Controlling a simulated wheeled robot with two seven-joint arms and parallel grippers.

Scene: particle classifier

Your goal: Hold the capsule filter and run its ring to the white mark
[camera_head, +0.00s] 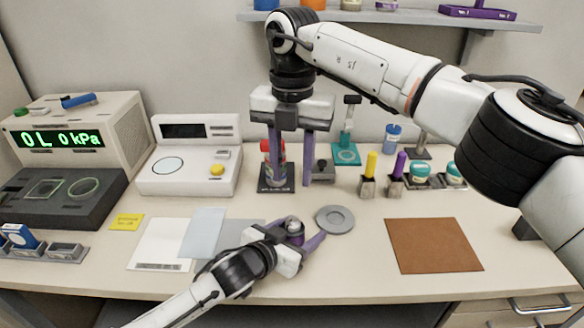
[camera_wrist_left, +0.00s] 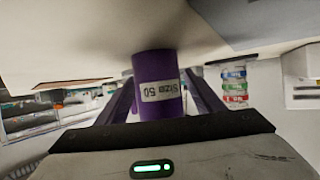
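A purple cylinder labelled "Size 50" (camera_wrist_left: 158,75), which looks like the capsule filter, stands between the fingers of my left gripper (camera_head: 303,233). In the head view its grey top (camera_head: 294,227) shows. The fingers are spread either side, and slim gaps seem to show beside it; contact at the tips is hidden. I cannot make out a ring or white mark. My right gripper (camera_head: 291,183) points down with fingers wide apart and empty. It is near a stack with red, green and blue labels (camera_wrist_left: 235,88), partly hidden by one finger in the head view.
A grey round dish (camera_head: 335,219) lies right of my left gripper. A brown mat (camera_head: 433,246) lies at the right. White and blue sheets (camera_head: 203,232) lie at the left. A white instrument (camera_head: 190,177) and a pressure display (camera_head: 55,139) stand behind. Small tools stand at the back right.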

